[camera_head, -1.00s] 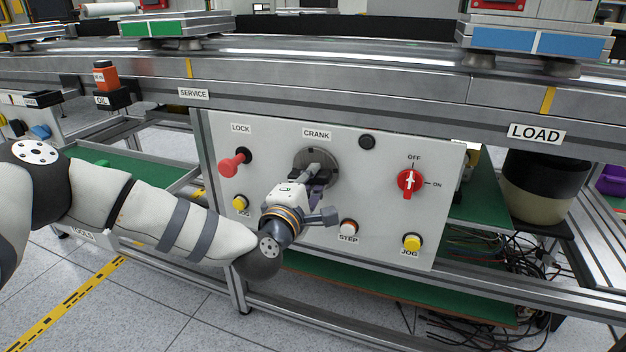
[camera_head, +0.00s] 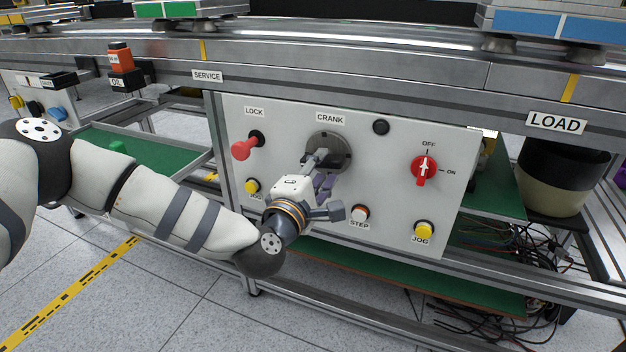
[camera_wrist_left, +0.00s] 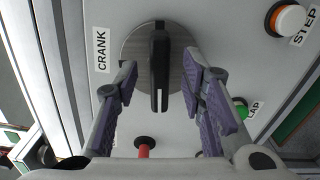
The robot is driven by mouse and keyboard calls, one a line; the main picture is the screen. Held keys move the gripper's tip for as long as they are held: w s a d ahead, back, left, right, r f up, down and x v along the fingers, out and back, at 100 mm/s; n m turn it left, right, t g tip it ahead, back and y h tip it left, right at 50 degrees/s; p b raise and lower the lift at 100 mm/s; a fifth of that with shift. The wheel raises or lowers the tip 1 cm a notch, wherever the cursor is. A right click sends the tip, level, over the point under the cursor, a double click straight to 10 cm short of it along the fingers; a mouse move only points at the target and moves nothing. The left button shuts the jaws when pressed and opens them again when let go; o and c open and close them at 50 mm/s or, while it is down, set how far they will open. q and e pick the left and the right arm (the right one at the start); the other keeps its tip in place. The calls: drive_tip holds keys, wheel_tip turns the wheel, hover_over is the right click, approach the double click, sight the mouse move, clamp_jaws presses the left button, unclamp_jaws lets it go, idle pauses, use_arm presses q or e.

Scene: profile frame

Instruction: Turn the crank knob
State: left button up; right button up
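The crank shows in the head view as a dark round plate (camera_head: 341,149) on the white panel under the CRANK label, with a grey handle partly hidden behind my left gripper (camera_head: 321,182). In the left wrist view the black crank handle (camera_wrist_left: 160,62) stands out from its grey disc (camera_wrist_left: 136,48). My left gripper (camera_wrist_left: 162,88) is open, with one purple-padded finger on each side of the handle. Gaps show between the handle and both fingers, so I see no contact. My right gripper is in neither view.
The panel also carries a red LOCK lever (camera_head: 244,149), a red OFF/ON switch (camera_head: 423,170), an orange-white STEP button (camera_head: 360,212) and a yellow JOG button (camera_head: 424,229). A metal rail (camera_head: 400,70) runs above the panel. Loose cables hang at the lower right.

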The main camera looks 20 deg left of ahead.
use_arm(q)
drive_tip(key=s, duration=0.9)
drive_tip(key=shift+s+a, duration=0.15)
